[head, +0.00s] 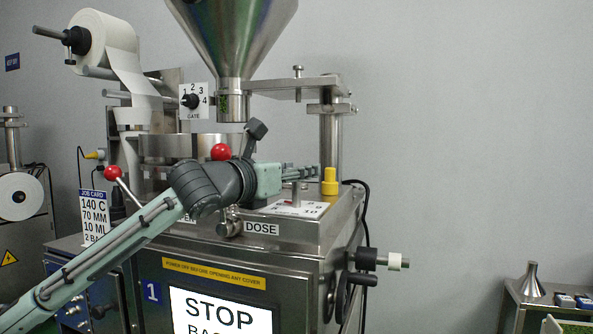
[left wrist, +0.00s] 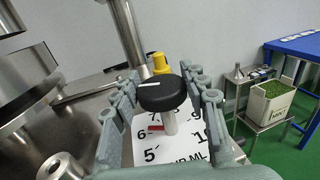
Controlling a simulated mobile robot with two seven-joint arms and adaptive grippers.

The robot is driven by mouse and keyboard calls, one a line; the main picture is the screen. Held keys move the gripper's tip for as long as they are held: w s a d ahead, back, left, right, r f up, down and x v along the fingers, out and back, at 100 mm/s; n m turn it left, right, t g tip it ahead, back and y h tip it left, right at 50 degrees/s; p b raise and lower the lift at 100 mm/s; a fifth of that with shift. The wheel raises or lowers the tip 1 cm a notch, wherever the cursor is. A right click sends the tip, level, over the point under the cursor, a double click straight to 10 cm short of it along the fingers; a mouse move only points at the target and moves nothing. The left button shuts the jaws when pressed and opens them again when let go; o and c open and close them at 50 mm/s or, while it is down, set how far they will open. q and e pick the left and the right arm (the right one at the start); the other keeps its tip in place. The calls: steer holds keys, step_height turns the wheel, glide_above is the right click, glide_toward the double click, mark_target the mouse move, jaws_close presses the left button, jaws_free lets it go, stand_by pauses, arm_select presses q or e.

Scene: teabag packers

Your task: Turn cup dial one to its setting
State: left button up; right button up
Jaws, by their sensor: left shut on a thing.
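The cup dial is a black round knob (left wrist: 162,93) on a metal post, with a white line on its top toward the left. Below it is a white scale plate (left wrist: 143,156) with 5, 6, 7, 9 and 10 legible and a red mark beside the 6. The plate also shows in the head view (head: 283,208), behind a DOSE label. My left gripper (left wrist: 163,100) is shut on the knob, one finger on each side. My right gripper is not in view.
A yellow knob (head: 330,182) stands just beyond the plate. The metal hopper (head: 235,45) hangs above, with a steel column (head: 330,140) behind the gripper. Red ball levers (head: 221,152) are near my arm. A job card (head: 93,215) reads 140 C, 70 MM, then partly hidden lines.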

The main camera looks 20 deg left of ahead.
arm_select(q)
steer(key=shift+m+h, duration=0.4)
steer(key=shift+h, duration=0.2)
steer(key=o, duration=1.2)
steer(key=v, duration=1.2)
steer(key=shift+r, duration=0.3)
